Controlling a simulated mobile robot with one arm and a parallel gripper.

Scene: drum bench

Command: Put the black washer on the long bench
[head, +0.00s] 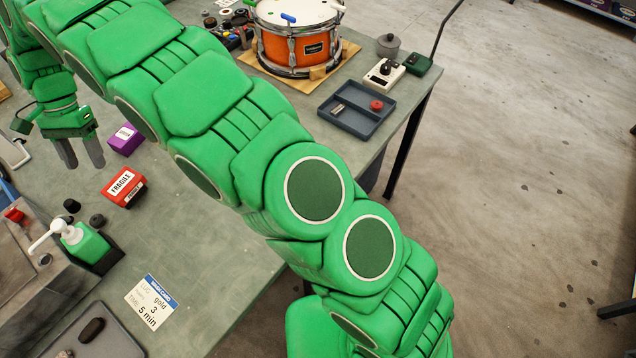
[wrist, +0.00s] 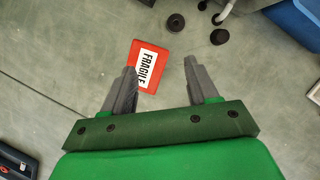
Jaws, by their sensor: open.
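My gripper (head: 80,154) is open above the grey-green bench (head: 225,265). In the wrist view its two grey fingers (wrist: 160,67) are apart with nothing held between them. Two small dark round pieces lie close together beyond the red FRAGILE box: one with a central hole (head: 97,220), also in the wrist view (wrist: 176,22), and one darker (head: 72,205), also in the wrist view (wrist: 220,36). The holed one looks like the black washer, but I cannot be sure. Both are ahead of the fingertips in the wrist view, untouched.
The red FRAGILE box (head: 123,187) is near my fingers, partly behind the left one in the wrist view. A purple box (head: 125,139), green pump bottle (head: 84,244) and job card (head: 151,302) are nearby. An orange drum (head: 298,42) and grey tray (head: 357,107) stand farther back.

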